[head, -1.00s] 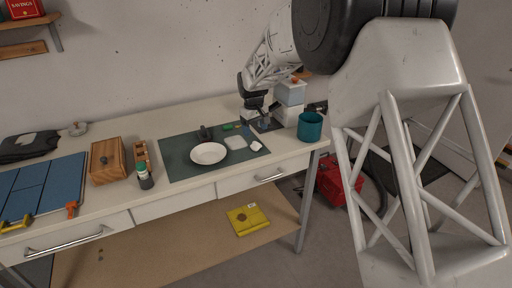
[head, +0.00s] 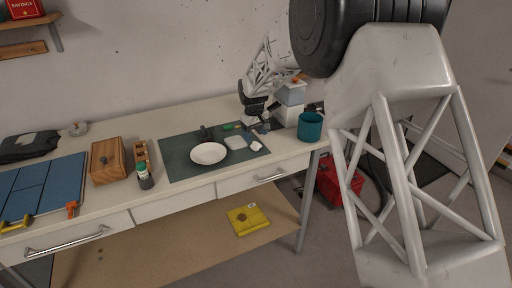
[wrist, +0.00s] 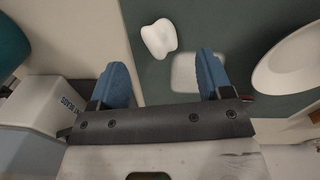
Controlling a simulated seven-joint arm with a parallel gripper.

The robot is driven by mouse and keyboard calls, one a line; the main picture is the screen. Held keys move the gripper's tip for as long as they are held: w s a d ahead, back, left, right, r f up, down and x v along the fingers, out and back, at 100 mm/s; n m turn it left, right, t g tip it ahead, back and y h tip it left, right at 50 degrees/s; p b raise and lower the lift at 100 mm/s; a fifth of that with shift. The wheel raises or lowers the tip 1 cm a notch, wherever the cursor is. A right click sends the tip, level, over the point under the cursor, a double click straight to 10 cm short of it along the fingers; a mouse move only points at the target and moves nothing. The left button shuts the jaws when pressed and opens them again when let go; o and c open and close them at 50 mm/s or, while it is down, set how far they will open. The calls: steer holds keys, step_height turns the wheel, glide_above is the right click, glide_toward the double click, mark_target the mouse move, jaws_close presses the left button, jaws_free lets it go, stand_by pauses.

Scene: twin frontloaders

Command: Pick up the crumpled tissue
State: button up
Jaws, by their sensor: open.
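The crumpled tissue (head: 257,146) is a small white lump near the right front corner of the dark green mat (head: 180,165). In the wrist view the tissue (wrist: 159,38) lies ahead of the blue fingertips, between their lines and apart from both. My gripper (wrist: 161,70) is open and empty. In the head view my gripper (head: 262,127) is small and partly hidden by its own wrist, over the back right of the mat behind the tissue.
A pale square (head: 237,142) lies left of the tissue, with a white plate (head: 208,153) beyond it. A teal bin (head: 310,127) stands to the right. Stacked boxes (head: 288,104) stand behind the bin, close to my gripper. A dark object (head: 205,131) stands behind the plate.

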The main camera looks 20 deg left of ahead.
mark_target(256, 144)
steer(key=shift+f, duration=0.1)
steer(key=shift+w+d+f, duration=0.1)
steer(key=shift+f, duration=2.4)
steer(key=shift+c, duration=0.4)
steer(key=c, duration=0.9)
